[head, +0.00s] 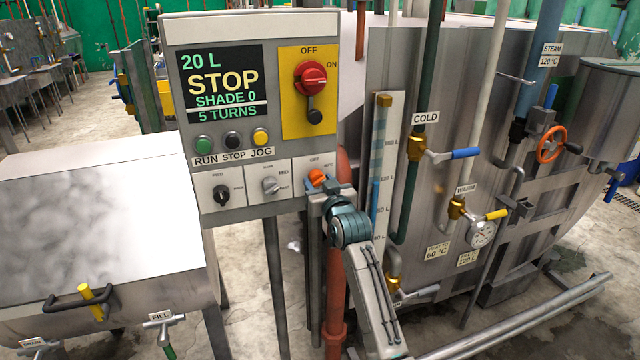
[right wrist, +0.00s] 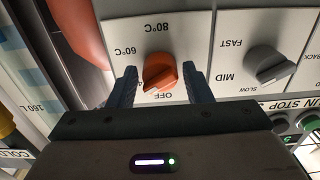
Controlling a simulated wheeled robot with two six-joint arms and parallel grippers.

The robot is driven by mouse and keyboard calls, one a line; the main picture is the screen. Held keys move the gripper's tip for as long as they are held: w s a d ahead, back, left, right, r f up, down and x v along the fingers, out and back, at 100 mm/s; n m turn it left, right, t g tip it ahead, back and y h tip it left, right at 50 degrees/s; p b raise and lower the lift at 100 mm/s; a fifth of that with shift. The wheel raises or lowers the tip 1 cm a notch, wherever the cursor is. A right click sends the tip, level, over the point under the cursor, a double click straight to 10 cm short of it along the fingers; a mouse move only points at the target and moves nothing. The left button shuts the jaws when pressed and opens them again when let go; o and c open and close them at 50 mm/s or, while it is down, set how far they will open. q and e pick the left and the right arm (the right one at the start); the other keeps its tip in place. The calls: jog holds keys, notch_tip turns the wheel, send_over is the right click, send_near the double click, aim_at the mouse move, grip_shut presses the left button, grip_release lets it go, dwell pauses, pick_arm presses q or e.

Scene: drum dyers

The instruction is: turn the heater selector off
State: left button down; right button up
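The heater selector is an orange knob (head: 317,177) at the lower right of the grey control panel (head: 249,232). In the right wrist view the knob (right wrist: 160,72) appears upside down among the labels OFF, 60°C and 80°C. Its lower left edge lies near the OFF label, but I cannot tell exactly which mark it points to. My right gripper (right wrist: 160,90) is open, with one finger on each side of the knob and a visible gap at both sides. In the head view the right gripper (head: 318,194) is just below the knob. My left gripper is not in view.
A grey speed selector (right wrist: 268,65) sits beside the heater knob. A red main switch (head: 311,78) and RUN, STOP and JOG buttons are above. A reddish pipe (head: 336,265) and sight gauge (head: 383,150) stand close to the right. A steel drum (head: 110,220) is at left.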

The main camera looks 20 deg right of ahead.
jog(key=c, duration=0.6)
jog(key=shift+n, duration=0.3)
jog(key=shift+n+p, duration=0.35)
jog(key=shift+n, duration=0.45)
jog(key=n+p, duration=0.1)
jog(key=n, duration=0.8)
jog(key=shift+d+r+n, duration=0.1)
jog(key=shift+n, duration=0.2)
jog(key=o, duration=1)
jog(key=shift+c, duration=0.2)
